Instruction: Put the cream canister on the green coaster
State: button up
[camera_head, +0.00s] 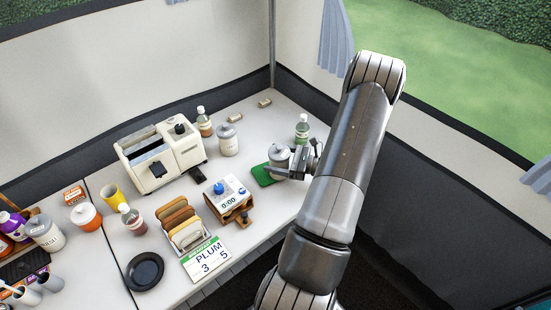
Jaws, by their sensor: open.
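A pale grey-white canister (278,155) with a rounded lid stands upright at the right of the counter, over or on the far part of the green coaster (262,175). It looks like the cream canister, but its label is not readable. A similar pale canister (228,141) stands apart to the left, behind the coaster. My gripper (284,168) is open beside the first canister, reaching in from the right with one finger in front of it. The other finger is hidden. I cannot tell whether the canister's base touches the coaster.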

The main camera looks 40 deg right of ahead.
jog(key=v, duration=1.1)
jog(key=shift+s+d, duration=0.15)
jog(key=shift+s, duration=0.1)
jog(key=w+a+r+n+g, duration=0.3)
jog(key=a+r+n+g, duration=0.4)
jog(key=a, duration=0.3)
jog(key=w+a+r+n+g, duration=0.3)
jog(key=a+r+n+g, duration=0.2)
jog(key=a+r+n, duration=0.3)
jog(key=s+a+r+n+t+h, duration=0.1)
jog(key=s+a+r+n+h, duration=0.4)
jog(key=a+r+n, duration=0.1)
jog(key=s+a+r+n+t+h, duration=0.2)
jog(key=s+a+r+n+h, duration=0.3)
jog(key=a, duration=0.6)
notch_tip(320, 180, up, 3)
jog(key=s+n, duration=0.1)
jog(key=n, duration=0.1)
jog(key=shift+s+f+n+h, duration=0.2)
jog(key=shift+f+n+h, duration=0.1)
jog(key=shift+n, duration=0.1)
